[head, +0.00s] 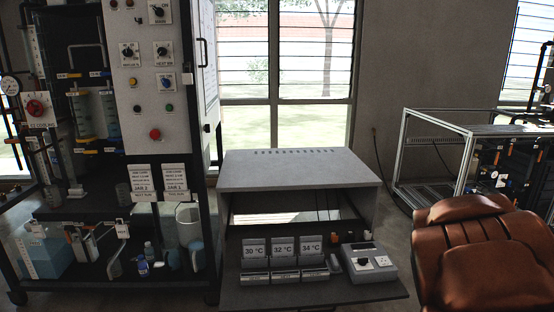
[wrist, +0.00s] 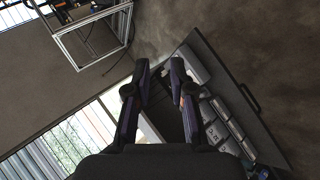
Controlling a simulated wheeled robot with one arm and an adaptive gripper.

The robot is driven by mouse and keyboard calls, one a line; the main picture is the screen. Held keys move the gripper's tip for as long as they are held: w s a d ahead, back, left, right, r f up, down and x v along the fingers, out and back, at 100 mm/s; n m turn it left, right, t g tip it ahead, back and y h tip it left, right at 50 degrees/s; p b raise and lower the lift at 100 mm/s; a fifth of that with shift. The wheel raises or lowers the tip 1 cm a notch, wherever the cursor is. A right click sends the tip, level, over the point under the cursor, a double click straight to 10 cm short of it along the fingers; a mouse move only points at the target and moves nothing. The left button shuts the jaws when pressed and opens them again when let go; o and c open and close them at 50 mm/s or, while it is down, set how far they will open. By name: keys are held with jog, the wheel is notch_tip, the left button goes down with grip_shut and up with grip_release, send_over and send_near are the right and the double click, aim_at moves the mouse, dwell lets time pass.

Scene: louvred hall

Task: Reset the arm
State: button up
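My gripper (wrist: 160,68) shows in the wrist view with its two dark fingers apart and nothing between them. The picture there is tilted, and the fingers appear in front of the grey cabinet area, with the small units on its front shelf behind the right finger. In the head view neither my arm nor my gripper can be seen.
A grey cabinet (head: 300,170) stands mid-floor, its front shelf (head: 260,297) holding temperature-labelled blocks (head: 284,252) and a control box (head: 369,263). A tall equipment rack (head: 208,160) is left. A brown leather chair (head: 485,250) and metal frame (head: 405,140) are right.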

jog(key=s+a+r+m+g+y+p, duration=0.2)
jog(key=s+a+r+p, duration=0.3)
jog(key=s+a, duration=0.3)
jog(key=s+a+r+m+g+y+p, duration=0.2)
jog(key=s+a, duration=0.7)
jog(key=s, duration=0.5)
jog(key=s+a+r+m+g+y+p, duration=0.2)
jog(key=s+a+r+m+g+p, duration=0.2)
jog(key=s+a+r+p, duration=0.4)
jog(key=s+a+g, duration=0.1)
jog(key=s, duration=0.2)
jog(key=shift+s+r, duration=0.2)
jog(key=shift+s, duration=0.15)
